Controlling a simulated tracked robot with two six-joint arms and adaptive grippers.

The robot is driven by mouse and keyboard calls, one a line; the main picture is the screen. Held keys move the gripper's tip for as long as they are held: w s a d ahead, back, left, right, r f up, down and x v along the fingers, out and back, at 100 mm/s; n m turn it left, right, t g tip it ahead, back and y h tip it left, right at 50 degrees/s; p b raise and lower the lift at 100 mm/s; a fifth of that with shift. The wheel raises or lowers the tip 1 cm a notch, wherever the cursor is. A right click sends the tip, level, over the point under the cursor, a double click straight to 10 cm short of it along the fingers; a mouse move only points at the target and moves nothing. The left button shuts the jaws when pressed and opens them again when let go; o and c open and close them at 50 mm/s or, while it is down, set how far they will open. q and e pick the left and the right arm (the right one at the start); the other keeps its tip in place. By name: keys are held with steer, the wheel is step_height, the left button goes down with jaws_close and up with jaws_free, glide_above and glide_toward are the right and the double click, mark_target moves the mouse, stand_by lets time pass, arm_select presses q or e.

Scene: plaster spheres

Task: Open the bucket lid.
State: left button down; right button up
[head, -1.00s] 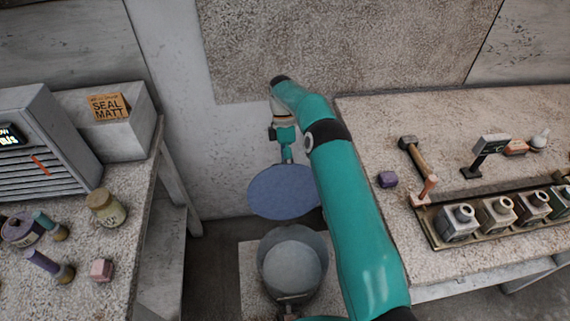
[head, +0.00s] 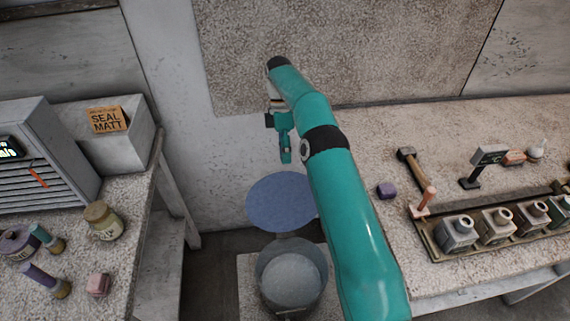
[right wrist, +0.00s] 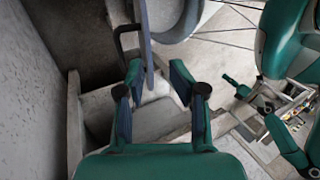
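The grey bucket (head: 291,275) stands low between the two benches, open at the top with pale contents showing. Its blue-grey round lid (head: 281,202) is raised behind the opening, face towards me.
The right bench (head: 380,130) holds a hammer (head: 414,168), a purple block (head: 387,190) and a tray of several jars (head: 457,232). The left bench (head: 125,265) holds jars and a grey box (head: 120,150). A wall stands close behind the lid.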

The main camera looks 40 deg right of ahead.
steer(key=shift+r, duration=0.35)
